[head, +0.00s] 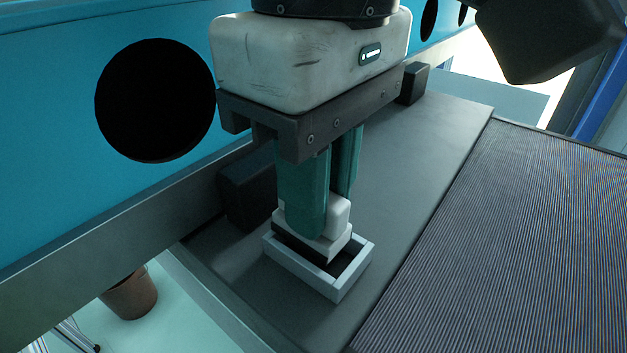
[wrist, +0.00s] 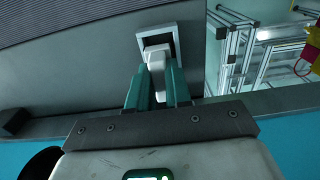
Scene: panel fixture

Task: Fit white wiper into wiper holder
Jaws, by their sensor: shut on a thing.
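The white wiper (head: 337,216) is a white block with a dark lower edge. It also shows in the wrist view (wrist: 157,56). My gripper (head: 326,205) is shut on the wiper, with its green fingers on either side of it. The wiper holder (head: 337,287) is a pale grey open rectangular frame on the dark grey ledge. In the wrist view the holder (wrist: 177,45) surrounds the wiper's far end. The wiper is over the holder's opening, slightly tilted, and part of the dark opening shows at the right. I cannot tell how deep the wiper sits.
A blue panel (head: 50,130) with round black holes rises at the left. Black blocks (head: 247,190) stand along its foot beside the holder. A ribbed dark mat (head: 500,250) lies to the right. The ledge (head: 420,170) between is clear. A brown pot (head: 131,295) stands on the floor below.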

